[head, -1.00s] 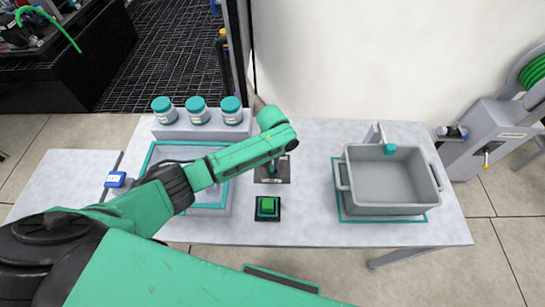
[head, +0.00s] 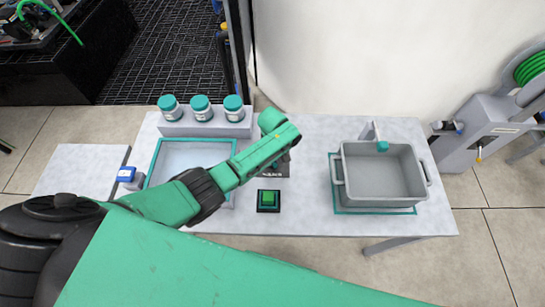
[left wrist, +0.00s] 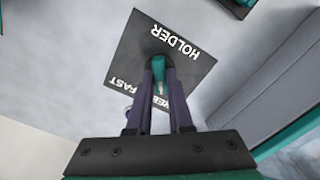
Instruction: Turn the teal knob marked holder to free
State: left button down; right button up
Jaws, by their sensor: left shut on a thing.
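The teal knob (left wrist: 159,70) stands on a dark square plate (left wrist: 185,72) lettered HOLDER, with FAST and a partly covered FREE along the edge nearer my gripper. My left gripper (left wrist: 160,75) is shut on the knob, with one finger on each side of it. The fingers cover part of the lettering, and I cannot clearly read where the knob points. In the head view the plate (head: 272,174) shows beside my left gripper (head: 285,158), whose arm hides the knob. My right gripper is not in view.
A green push button (head: 268,199) sits just in front of the plate. A grey tote (head: 382,176) stands to the right on a teal-edged spot. Several teal-lidded jars (head: 201,107) stand on a block at the back left. A teal-framed tray area (head: 185,154) lies under my left arm.

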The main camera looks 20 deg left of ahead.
pick_arm(q)
jog(key=shift+w+r, duration=0.1)
dwell(0.3)
jog(key=c, duration=0.8)
grip_release()
jog(key=shift+r, duration=0.45)
notch_tip(320, 180, up, 14)
jog(key=shift+f, duration=0.2)
